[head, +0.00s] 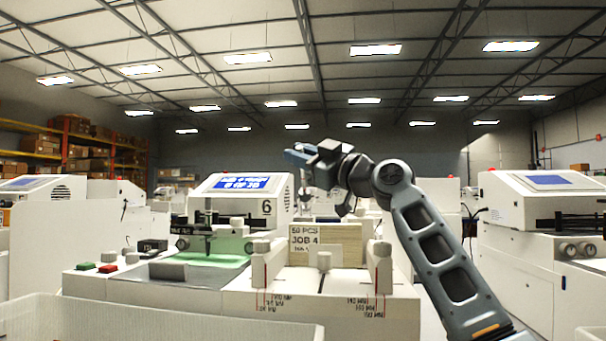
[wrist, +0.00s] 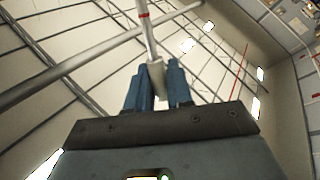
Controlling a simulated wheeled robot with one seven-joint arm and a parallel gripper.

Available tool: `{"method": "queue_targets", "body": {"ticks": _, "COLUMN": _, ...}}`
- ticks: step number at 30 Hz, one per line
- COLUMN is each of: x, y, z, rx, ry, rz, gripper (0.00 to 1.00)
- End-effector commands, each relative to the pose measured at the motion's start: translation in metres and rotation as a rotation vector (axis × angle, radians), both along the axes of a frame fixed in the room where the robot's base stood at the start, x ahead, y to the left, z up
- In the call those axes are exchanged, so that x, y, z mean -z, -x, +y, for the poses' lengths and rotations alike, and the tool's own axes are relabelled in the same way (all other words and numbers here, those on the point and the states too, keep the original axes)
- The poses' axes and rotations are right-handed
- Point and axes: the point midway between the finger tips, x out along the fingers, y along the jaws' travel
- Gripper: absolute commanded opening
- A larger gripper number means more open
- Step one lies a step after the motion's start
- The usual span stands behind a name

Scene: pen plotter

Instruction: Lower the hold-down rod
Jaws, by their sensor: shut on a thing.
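My gripper (head: 297,154) is raised above the right part of the white plotter (head: 240,192) in the head view, blue fingers pointing left. In the wrist view my gripper (wrist: 157,82) is shut on a pale block at the end of a slim light rod (wrist: 146,32) with a red band. I take this to be the hold-down rod, but cannot be sure. The rod cannot be made out in the head view.
A stack labelled "JOB 4" (head: 304,239) stands in a white holder below my gripper. A green sheet (head: 212,259) lies on the plotter bed. Red and green buttons (head: 107,268) are at front left. A pale bin rim (head: 160,309) crosses the foreground. Other machines (head: 545,215) stand either side.

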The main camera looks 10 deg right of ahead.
Motion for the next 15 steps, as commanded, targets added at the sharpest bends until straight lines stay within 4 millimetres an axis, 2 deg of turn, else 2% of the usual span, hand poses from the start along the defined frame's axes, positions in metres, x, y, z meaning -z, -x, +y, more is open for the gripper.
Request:
{"method": "queue_targets", "body": {"ticks": 1, "x": 0.0058, "y": 0.0006, "z": 0.0003, "rx": -0.001, "ry": 0.002, "rz": -0.013, "gripper": 0.00}}
{"method": "queue_targets", "body": {"ticks": 15, "x": 0.0061, "y": 0.0007, "z": -0.0004, "rx": 0.000, "ry": 0.020, "rz": -0.066, "gripper": 0.00}}
